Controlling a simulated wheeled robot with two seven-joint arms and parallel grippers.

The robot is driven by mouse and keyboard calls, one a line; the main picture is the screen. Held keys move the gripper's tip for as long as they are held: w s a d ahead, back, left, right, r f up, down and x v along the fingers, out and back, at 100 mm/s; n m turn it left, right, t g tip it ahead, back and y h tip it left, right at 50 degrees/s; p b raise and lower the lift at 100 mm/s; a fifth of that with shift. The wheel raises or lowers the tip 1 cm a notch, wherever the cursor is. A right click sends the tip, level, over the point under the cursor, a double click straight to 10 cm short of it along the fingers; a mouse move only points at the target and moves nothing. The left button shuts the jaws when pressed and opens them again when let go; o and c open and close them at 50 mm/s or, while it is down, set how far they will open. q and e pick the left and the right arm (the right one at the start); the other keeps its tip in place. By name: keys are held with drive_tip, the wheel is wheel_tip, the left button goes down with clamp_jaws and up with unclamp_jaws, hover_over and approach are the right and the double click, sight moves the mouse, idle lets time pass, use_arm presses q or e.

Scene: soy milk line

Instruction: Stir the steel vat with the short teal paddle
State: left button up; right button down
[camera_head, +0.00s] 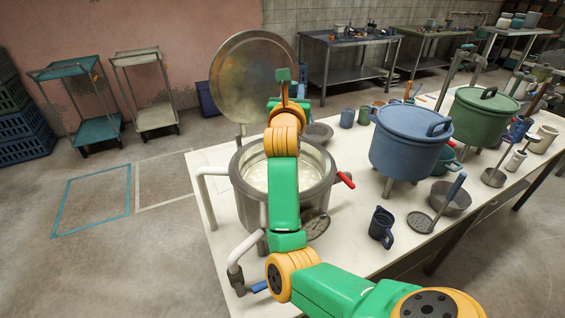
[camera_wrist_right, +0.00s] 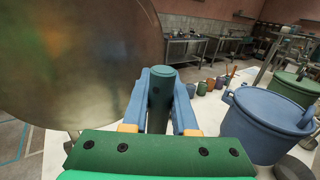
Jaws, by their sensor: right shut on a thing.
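The steel vat (camera_head: 238,190) stands open near the left end of the white table, with pale liquid (camera_head: 258,175) inside. Its round metal lid (camera_head: 248,75) is raised behind it and also fills the left of the right wrist view (camera_wrist_right: 70,60). My right gripper (camera_head: 286,92) is above the vat's far side, in front of the lid. In the right wrist view its blue fingers (camera_wrist_right: 160,103) are shut on the dark teal handle of the paddle (camera_wrist_right: 161,80). The handle top also shows in the head view (camera_head: 283,74). The paddle's lower end is hidden. My left gripper is not in view.
A blue pot (camera_head: 405,145) and a green pot (camera_head: 482,120) stand right of the vat. A dark mug (camera_head: 381,228), a blue-handled ladle and several cups crowd the table. A pipe (camera_head: 205,195) runs along the vat's left.

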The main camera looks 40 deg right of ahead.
wheel_tip(320, 180, up, 13)
drive_tip(key=p, duration=1.1)
drive_tip(key=shift+r, duration=0.15)
wheel_tip(320, 180, up, 6)
drive_tip(key=p, duration=0.4)
drive_tip(key=shift+p, duration=0.35)
